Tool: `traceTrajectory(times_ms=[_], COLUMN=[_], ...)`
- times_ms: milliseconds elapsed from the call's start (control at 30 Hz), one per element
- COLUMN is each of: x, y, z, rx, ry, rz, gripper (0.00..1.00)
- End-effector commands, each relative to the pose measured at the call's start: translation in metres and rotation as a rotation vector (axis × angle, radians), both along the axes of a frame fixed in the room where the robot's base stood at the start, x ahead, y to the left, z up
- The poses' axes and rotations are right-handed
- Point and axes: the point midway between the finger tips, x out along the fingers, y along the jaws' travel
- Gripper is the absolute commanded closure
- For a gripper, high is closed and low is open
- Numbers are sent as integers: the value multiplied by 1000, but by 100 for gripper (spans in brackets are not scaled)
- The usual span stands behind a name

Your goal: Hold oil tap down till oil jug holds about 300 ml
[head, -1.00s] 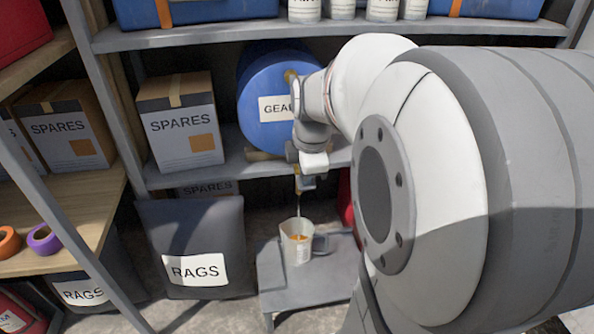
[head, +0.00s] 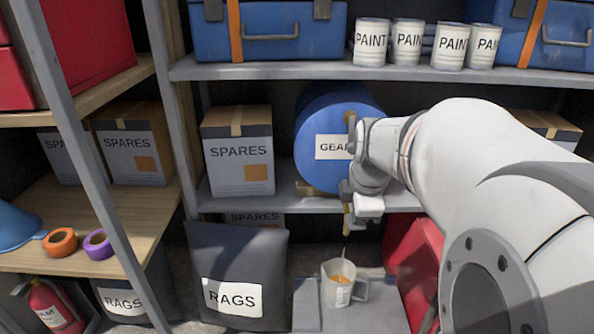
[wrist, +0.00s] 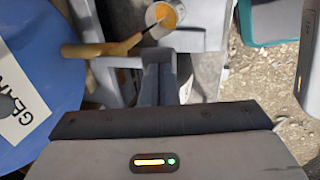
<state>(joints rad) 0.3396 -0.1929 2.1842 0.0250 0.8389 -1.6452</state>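The blue drum (head: 318,112) lies on its side on the shelf, its label partly hidden by my arm. The oil tap (head: 347,222) hangs below its front; its yellow-brown part also shows in the wrist view (wrist: 85,50). A thin stream runs from the tap toward the pale oil jug (head: 332,294), which stands upright below. Amber oil shows inside the jug in the wrist view (wrist: 151,14); I cannot read the level in ml. My gripper (wrist: 159,75) is at the tap with its fingers together. Whether they touch the tap lever is hidden.
The jug stands on a low grey stand (head: 306,306). A red container (head: 420,262) is close on its right, and a dark RAGS bag (head: 236,250) on its left. A SPARES box (head: 238,165) sits left of the drum. Paint cans (head: 369,42) stand on the shelf above.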

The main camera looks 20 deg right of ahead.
Motion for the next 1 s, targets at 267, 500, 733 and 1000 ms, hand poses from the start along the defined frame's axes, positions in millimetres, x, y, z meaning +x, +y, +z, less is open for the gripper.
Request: traceTrajectory(times_ms=[267,500,733,1000], x=[0,-4,-12,-18], y=[1,3,4,6], z=[9,52,100,134], rx=[-1,-1,-2,-1], ry=[-1,-4,-6,-1], rz=[1,3,0,1], gripper=[100,100,100,100])
